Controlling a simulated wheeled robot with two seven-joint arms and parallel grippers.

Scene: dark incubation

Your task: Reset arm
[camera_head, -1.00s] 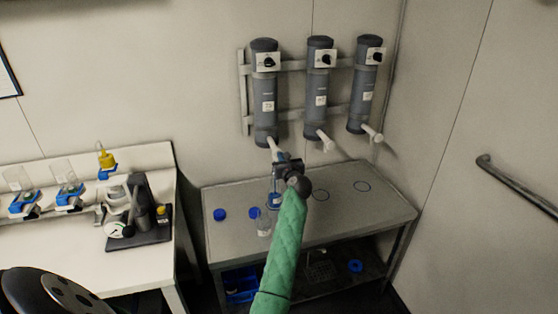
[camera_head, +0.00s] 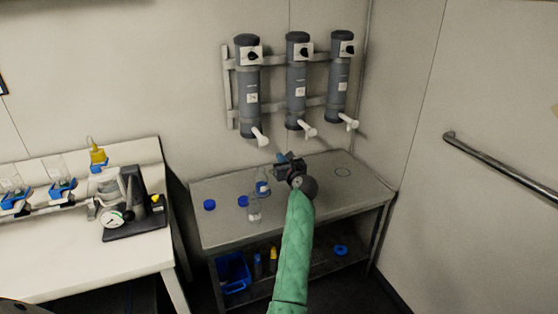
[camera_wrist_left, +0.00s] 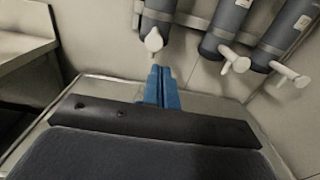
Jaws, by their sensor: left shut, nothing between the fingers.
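My left arm, in a green sleeve, reaches up from the bottom of the head view. Its gripper (camera_head: 281,157) is over the metal table, below the wall-mounted dispensers. In the left wrist view the blue fingers (camera_wrist_left: 162,88) are together with nothing between them, pointing toward the wall just below the spout of the left dispenser (camera_wrist_left: 157,20). The fingers look apart from that spout. My right gripper is not in view.
Three grey dispensers with white spouts hang on the wall, the middle one (camera_head: 298,85) among them. Clear bottles (camera_head: 254,211) and blue caps (camera_head: 209,205) stand on the metal table (camera_head: 225,236). A white bench (camera_head: 60,262) with lab equipment is at left; a wall rail (camera_head: 500,168) is at right.

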